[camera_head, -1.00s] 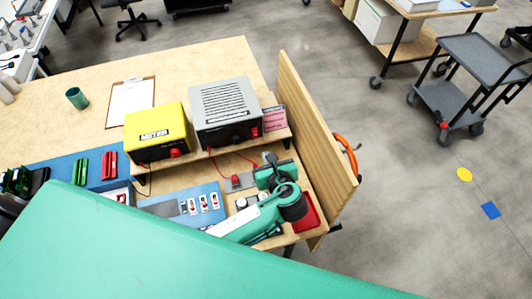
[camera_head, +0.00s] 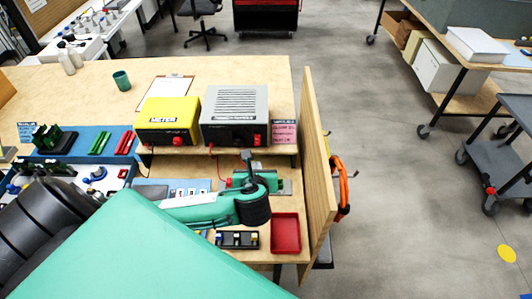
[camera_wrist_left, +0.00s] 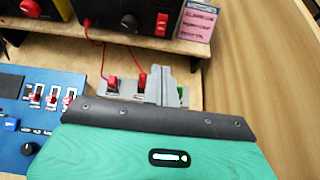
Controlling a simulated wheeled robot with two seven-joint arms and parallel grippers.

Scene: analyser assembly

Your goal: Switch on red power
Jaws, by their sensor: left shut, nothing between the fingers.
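The grey box (camera_head: 235,108) with a slotted top stands on the bench shelf and has a black front. On that front are a black knob (camera_wrist_left: 129,20) and a red switch (camera_wrist_left: 162,23), which also shows in the head view (camera_head: 257,140). Its on or off position is too small to tell. Two red parts (camera_wrist_left: 112,83) with red wires sit on a grey base below the shelf. My left gripper (camera_head: 247,158) is shut and empty, in front of and below the grey box. Its grey fingers (camera_wrist_left: 160,84) show beside the red parts, apart from the red switch. My right gripper is not in view.
A yellow meter box (camera_head: 168,118) stands left of the grey box. A pink label card (camera_head: 284,132) is at its right. A wooden side panel (camera_head: 317,150) bounds the bench on the right. A red tray (camera_head: 285,234) and a blue panel (camera_wrist_left: 40,115) lie below the shelf.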

